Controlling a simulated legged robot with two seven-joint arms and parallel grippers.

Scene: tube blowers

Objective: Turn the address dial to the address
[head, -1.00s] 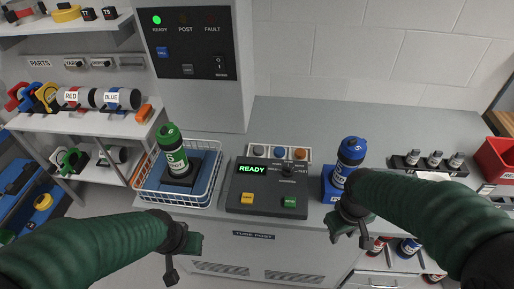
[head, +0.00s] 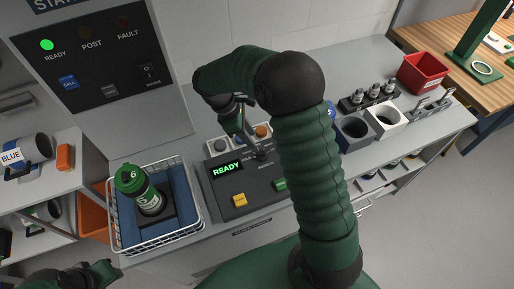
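The dark control console (head: 225,203) stands on the counter with a lit green READY display (head: 226,169), a yellow button (head: 239,200) and a partly hidden green button (head: 280,184). The small black address dial (head: 262,155) is at its upper right. My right gripper (head: 254,150) reaches down from above, its fingertips at or right beside the dial; I cannot tell whether they touch it or how far they are closed. My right arm hides the console's right side. My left gripper (head: 104,271) is low at the left, away from the console, its fingers unclear.
A green-capped tube (head: 143,191) stands in a wire basket (head: 196,218) left of the console. Right of my arm are grey and white cup holders (head: 387,119), small bottles (head: 361,97) and a red bin (head: 424,72).

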